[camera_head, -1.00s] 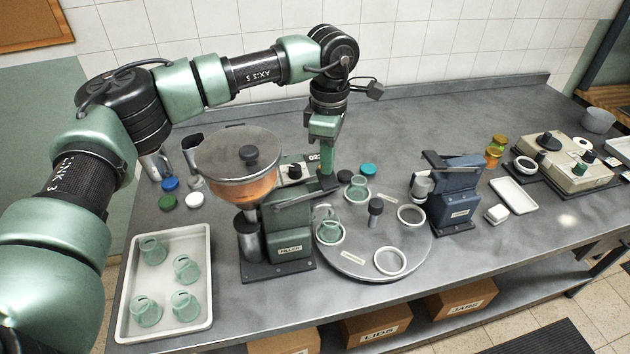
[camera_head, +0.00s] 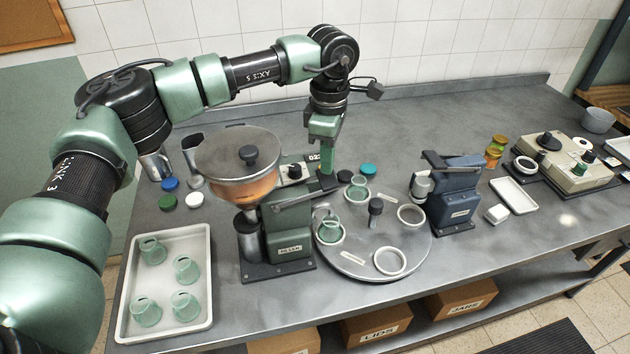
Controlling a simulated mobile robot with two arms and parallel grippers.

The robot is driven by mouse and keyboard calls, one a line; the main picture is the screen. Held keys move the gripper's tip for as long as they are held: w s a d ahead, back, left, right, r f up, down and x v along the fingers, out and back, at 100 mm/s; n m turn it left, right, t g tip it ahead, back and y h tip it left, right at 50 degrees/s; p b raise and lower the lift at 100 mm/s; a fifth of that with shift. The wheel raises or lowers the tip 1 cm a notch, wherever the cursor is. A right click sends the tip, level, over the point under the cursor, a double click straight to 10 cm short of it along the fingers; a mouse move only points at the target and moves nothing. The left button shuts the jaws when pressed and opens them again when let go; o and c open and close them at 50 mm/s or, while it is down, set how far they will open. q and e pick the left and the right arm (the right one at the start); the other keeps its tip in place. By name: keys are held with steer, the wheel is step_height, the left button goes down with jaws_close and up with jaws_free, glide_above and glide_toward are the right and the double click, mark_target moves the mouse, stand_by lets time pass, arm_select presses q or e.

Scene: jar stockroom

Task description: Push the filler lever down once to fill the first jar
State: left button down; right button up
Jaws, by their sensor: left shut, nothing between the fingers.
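The filler (camera_head: 290,240) stands left of the middle of the bench, with a lidded round hopper (camera_head: 235,187) holding orange contents. Its grey lever (camera_head: 300,199) slants a little upward to the right. My left gripper (camera_head: 327,186) is shut and empty, pointing down at the lever's outer end. I cannot tell whether it touches the lever. A green-tinted glass jar (camera_head: 330,231) sits in a ring of the round turntable (camera_head: 352,262), beside the filler. A second such jar (camera_head: 358,194) sits at the turntable's back. My right gripper is not in view.
A white tray (camera_head: 207,290) with several glass jars lies at the front left. Several coloured lids lie behind it. A blue capper-like machine (camera_head: 458,200) stands right of the turntable. A small white tray (camera_head: 513,195) lies further right.

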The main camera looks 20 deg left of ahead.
mark_target(328, 180)
arm_select(q)
steer(key=shift+f, duration=0.15)
steer(key=shift+f+b, duration=0.55)
steer(key=shift+f, duration=0.25)
steer(key=shift+d+f+b, duration=0.15)
steer(key=shift+f+b, duration=1.55)
steer(key=shift+f, duration=0.7)
steer(key=shift+r, duration=0.15)
steer(key=shift+w+r, duration=0.1)
steer(key=shift+r+p, duration=1.75)
steer(key=shift+r, duration=1.35)
